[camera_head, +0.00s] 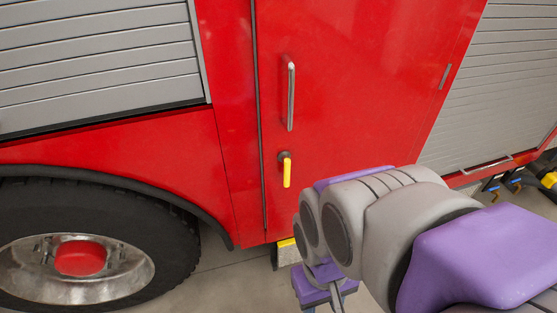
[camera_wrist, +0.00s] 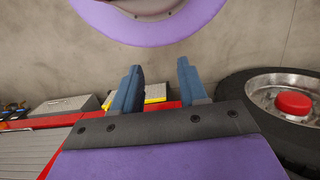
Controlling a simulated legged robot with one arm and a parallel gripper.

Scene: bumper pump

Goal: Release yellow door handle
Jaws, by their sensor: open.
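The yellow door handle (camera_head: 287,172) hangs straight down from a dark pivot on the red door (camera_head: 345,100), below a silver grab bar (camera_head: 291,96). My arm is at the lower right of the head view, and my gripper's fingers are hidden or cut off there. In the wrist view my gripper (camera_wrist: 158,88) shows two blue fingers spread apart with nothing between them. The yellow handle does not show in the wrist view, so my gripper is apart from it.
A large wheel (camera_head: 75,260) stands at the lower left of the red truck. A grey step with a yellow edge (camera_head: 287,252) is below the door. Grey roller shutters (camera_head: 100,55) flank the door. Concrete floor (camera_head: 225,275) is clear in front.

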